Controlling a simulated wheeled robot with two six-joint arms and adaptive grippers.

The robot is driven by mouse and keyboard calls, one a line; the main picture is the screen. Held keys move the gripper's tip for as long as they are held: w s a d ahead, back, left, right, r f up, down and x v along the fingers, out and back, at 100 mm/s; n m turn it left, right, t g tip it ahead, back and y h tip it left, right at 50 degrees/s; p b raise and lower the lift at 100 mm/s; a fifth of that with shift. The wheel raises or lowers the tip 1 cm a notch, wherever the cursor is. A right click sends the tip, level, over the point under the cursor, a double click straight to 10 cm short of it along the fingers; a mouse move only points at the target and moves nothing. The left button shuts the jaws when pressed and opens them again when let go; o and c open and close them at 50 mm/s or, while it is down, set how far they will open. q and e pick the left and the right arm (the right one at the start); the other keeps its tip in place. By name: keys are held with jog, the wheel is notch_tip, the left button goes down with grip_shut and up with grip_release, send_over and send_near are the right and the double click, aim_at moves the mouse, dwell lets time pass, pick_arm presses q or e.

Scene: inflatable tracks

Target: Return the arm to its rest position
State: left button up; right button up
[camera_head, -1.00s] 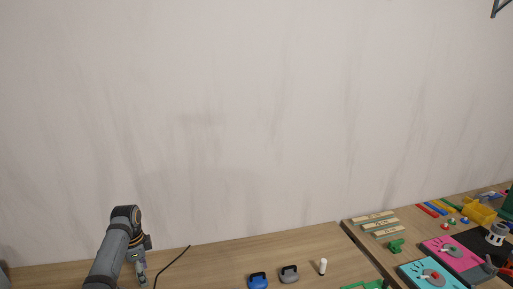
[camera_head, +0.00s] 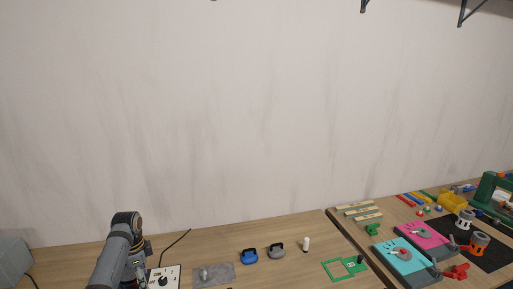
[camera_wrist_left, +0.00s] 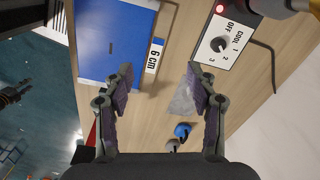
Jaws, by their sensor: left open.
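My left arm (camera_head: 120,250) comes in at the lower left of the head view, bent at a dark joint over the table. My left gripper is mostly hidden there behind the arm. In the left wrist view the left gripper (camera_wrist_left: 160,82) is open, with its two fingers wide apart and nothing between the tips.
Below the gripper are a blue panel (camera_wrist_left: 115,40) marked 6 cm, a dial box (camera_wrist_left: 226,42) and a grey cloth (camera_wrist_left: 184,98). A blue item (camera_head: 249,257), a grey item (camera_head: 276,251) and a white cylinder (camera_head: 306,244) stand on the table (camera_head: 75,262). Pink (camera_head: 422,234) and teal (camera_head: 402,256) boards lie right.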

pick_arm(q)
jog(key=s+d+f+n+t+y, duration=0.15)
jog(key=s+d+f+n, duration=0.5)
jog(key=s, duration=0.65)
jog(key=s+d+r+n+t, duration=0.1)
jog(key=s+d+r+n, duration=0.15)
jog(key=s, duration=0.45)
jog(key=s+d+r+n+t, duration=0.1)
jog(key=s+d+n, duration=0.15)
jog(key=s, duration=0.55)
notch_tip(320, 180, down, 36)
jog(key=s+a+g+b, duration=0.2)
jog(key=b, duration=0.6)
jog(key=s+a+f+b, duration=0.1)
jog(key=s+f+b, duration=0.4)
jog(key=s+f, duration=1.3)
notch_tip(320, 180, down, 3)
jog(key=shift+r+h, duration=0.1)
jog(key=shift+h, duration=0.35)
pick_arm(e)
notch_tip(320, 180, down, 14)
jog(key=w, duration=0.1)
jog(key=shift+w+r, duration=0.2)
jog(key=shift+r, duration=0.05)
